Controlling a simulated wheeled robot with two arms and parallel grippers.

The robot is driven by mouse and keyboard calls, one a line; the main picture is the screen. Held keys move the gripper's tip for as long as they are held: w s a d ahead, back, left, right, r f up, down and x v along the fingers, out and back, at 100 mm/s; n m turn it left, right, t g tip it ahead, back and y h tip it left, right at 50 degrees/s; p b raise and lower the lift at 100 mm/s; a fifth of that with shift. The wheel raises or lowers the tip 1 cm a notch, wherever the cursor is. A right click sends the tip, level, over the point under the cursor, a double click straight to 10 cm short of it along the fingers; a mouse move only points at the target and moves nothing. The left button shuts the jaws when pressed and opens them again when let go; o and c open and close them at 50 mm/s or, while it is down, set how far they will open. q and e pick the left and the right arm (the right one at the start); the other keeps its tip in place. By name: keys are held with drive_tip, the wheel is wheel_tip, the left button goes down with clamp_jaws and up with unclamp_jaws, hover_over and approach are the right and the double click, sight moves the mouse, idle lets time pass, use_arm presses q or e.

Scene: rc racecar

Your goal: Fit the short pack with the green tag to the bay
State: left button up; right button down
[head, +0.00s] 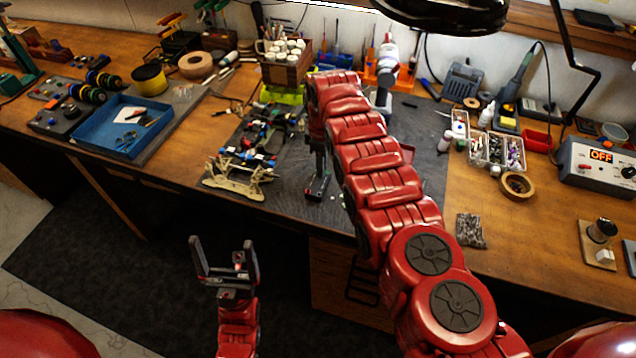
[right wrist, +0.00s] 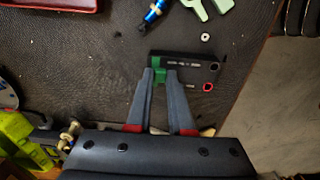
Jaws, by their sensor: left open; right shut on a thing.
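A short black pack (right wrist: 200,66) with a green tag (right wrist: 160,62) at one end and a red-ringed connector beside it shows in the right wrist view. My right gripper (right wrist: 160,74) is shut on the pack at its green end. In the head view the pack (head: 319,188) is at or just above the front of the dark mat, below my right gripper (head: 318,165); I cannot tell if it touches. The car chassis (head: 240,174) with its tan bumper sits left of it; its bay cannot be made out. My left gripper (head: 225,262) is open and empty, in front of the bench.
A blue tray (head: 97,141) with tools lies at the left of the bench. Parts bins (head: 490,150), a tape roll (head: 517,186) and a power supply (head: 597,165) stand at the right. In the right wrist view a small white nut (right wrist: 205,37) lies near the pack.

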drive_tip(key=shift+r+p, duration=0.5)
drive_tip(key=shift+r, duration=0.05)
idle(0.4)
drive_tip(key=shift+r+p, duration=0.9)
drive_tip(key=shift+r, duration=0.15)
drive_tip(key=shift+r+p, duration=0.55)
drive_tip(key=shift+r, duration=0.4)
drive_tip(key=shift+f, duration=0.1)
